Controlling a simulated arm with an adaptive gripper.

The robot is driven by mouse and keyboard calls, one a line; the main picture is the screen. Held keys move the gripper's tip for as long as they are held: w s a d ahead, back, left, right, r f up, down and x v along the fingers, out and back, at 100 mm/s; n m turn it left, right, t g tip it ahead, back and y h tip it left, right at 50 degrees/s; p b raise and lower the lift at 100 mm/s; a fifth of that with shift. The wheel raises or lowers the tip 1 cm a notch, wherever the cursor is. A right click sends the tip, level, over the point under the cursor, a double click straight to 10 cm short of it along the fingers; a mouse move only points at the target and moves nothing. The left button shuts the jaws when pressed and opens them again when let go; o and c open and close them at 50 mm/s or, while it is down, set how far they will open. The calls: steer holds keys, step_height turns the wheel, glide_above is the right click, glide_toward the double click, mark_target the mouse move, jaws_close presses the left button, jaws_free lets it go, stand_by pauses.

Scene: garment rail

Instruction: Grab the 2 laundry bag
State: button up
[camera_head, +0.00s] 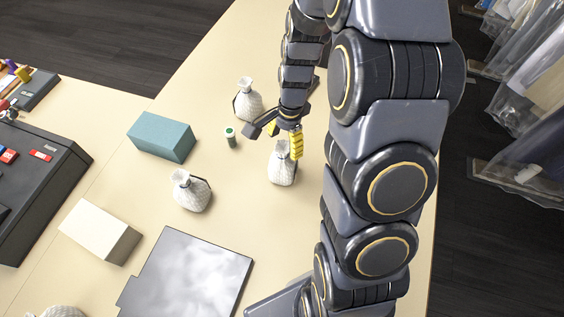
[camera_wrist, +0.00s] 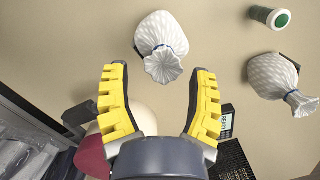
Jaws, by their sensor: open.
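Several white, textured laundry bags with gathered necks stand on the cream table. One bag (camera_head: 282,166) is at my gripper (camera_head: 283,138), partly overlapped by a yellow finger in the head view. One bag (camera_head: 249,102) stands behind it and another (camera_head: 191,191) to the left. A further bag (camera_head: 62,312) is cut off at the lower left edge. In the wrist view my gripper (camera_wrist: 159,76) is open and empty, its yellow fingers wide apart. A bag (camera_wrist: 162,40) lies just beyond the fingertips, its neck towards the gap. A second bag (camera_wrist: 274,76) is at the right.
A green-capped bottle (camera_head: 230,137), a teal box (camera_head: 162,137) and a cream box (camera_head: 100,231) stand on the table. A grey flat panel (camera_head: 188,277) lies in front. A dark case (camera_head: 36,175) is at the left. Clear-covered garments (camera_head: 530,95) hang at the right beyond the table.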

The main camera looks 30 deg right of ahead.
mark_target(283, 147)
steer(key=f, duration=0.5)
steer(key=shift+w+a, duration=0.15)
steer(key=shift+a, duration=0.1)
jaws_close()
